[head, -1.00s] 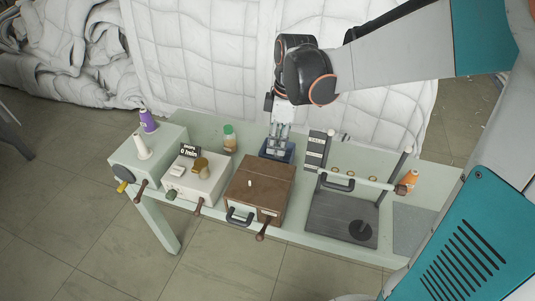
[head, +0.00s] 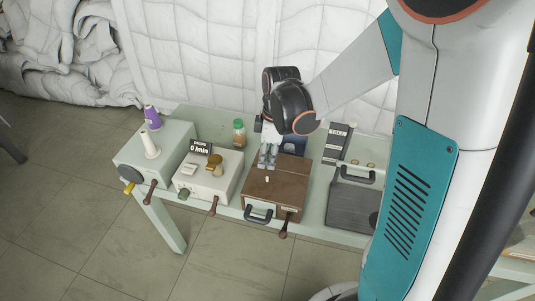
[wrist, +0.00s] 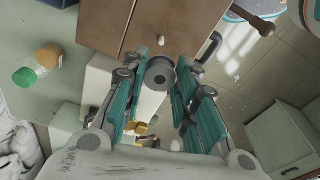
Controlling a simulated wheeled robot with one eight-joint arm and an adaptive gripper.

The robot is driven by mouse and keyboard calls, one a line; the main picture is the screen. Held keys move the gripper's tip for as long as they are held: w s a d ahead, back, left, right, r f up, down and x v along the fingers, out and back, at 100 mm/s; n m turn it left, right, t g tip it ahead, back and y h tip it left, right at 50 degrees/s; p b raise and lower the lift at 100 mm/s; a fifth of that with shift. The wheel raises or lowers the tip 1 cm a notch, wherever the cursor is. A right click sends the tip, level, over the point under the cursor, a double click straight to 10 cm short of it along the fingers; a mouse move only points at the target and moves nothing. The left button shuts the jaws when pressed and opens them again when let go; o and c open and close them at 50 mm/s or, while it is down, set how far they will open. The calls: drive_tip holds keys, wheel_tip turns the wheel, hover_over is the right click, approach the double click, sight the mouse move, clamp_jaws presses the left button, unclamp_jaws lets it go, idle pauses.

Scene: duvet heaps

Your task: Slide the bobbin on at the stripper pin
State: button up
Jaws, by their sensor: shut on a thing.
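My gripper (wrist: 160,76) is shut on a small grey bobbin (wrist: 159,74); its round end with a dark centre hole faces the wrist camera. In the head view my gripper (head: 267,160) hangs over the rear part of the brown wooden box (head: 288,190), and the bobbin cannot be made out there. A short pale peg, apparently the stripper pin, stands on the box top (head: 267,179). In the wrist view this pin (wrist: 161,40) shows just above the bobbin in the picture, apart from it.
A blue tray (head: 295,143) lies behind the box. A cream box with a brass knob (head: 215,160) and a green box with thread cones (head: 150,146) stand left. A green-capped jar (head: 239,132) stands behind them.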

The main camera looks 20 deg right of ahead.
drive_tip(key=shift+f+b, duration=2.4)
drive_tip(key=shift+f, duration=0.5)
drive_tip(key=shift+f+b, duration=1.5)
drive_tip(key=shift+f, duration=0.1)
drive_tip(key=o, duration=0.9)
drive_tip(key=shift+o, duration=0.2)
drive_tip(key=shift+r, duration=0.2)
wheel_tip(320, 180, up, 12)
drive_tip(key=d, duration=0.1)
drive_tip(key=shift+s+d+f, duration=0.15)
drive_tip(key=shift+s+d, duration=0.05)
drive_tip(key=shift+s, duration=0.1)
